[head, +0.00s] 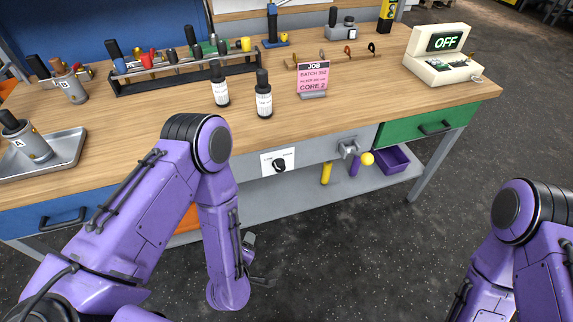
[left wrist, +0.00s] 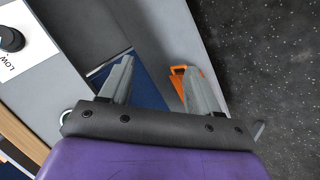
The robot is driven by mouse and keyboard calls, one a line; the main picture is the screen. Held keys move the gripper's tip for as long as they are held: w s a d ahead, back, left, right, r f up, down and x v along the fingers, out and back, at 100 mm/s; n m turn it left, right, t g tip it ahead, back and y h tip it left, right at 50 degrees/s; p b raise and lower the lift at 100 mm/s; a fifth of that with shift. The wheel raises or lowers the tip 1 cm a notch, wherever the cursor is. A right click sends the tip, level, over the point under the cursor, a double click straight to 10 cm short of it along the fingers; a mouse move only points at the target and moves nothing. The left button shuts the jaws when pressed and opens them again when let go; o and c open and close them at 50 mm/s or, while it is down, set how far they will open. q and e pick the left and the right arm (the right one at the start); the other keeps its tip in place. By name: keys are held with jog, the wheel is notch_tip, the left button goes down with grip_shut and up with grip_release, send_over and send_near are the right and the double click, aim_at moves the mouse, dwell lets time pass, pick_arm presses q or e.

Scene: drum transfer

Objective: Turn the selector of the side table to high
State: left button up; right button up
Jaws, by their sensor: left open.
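The selector is a black knob (head: 280,165) on a white label plate (head: 266,160) on the grey front of the table. The label's small print is hard to read in the head view. In the left wrist view the knob (left wrist: 11,38) sits at the upper left edge, and the word LOW shows on its plate (left wrist: 34,45). I cannot tell which way the knob points. My left gripper (left wrist: 157,72) is open and empty, apart from the knob. In the head view my left forearm mostly hides it, low in front of the table. My right gripper is out of view.
The wooden tabletop (head: 352,125) carries two dark bottles, a pink job card (head: 313,77) and a device reading OFF (head: 444,54). Right of the selector is a grey clamp-like fitting (head: 348,148) and a green drawer (head: 428,128). An orange object (left wrist: 178,70) shows near my left fingers.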

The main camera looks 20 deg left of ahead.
pick_arm(q)
jog(key=w+d+r+n+t, duration=0.3)
jog(key=w+d+n+t, duration=0.1)
jog(key=w+d+n, duration=0.3)
jog(key=n+t+y+b, duration=0.2)
jog(key=n+y, duration=0.5)
jog(key=n, duration=1.4)
send_near(281, 169)
jog(key=x, duration=0.8)
jog(key=shift+w+a+r+p, duration=0.1)
jog(key=shift+w+a+p, duration=0.15)
jog(key=shift+w+p, duration=0.1)
jog(key=c, duration=1)
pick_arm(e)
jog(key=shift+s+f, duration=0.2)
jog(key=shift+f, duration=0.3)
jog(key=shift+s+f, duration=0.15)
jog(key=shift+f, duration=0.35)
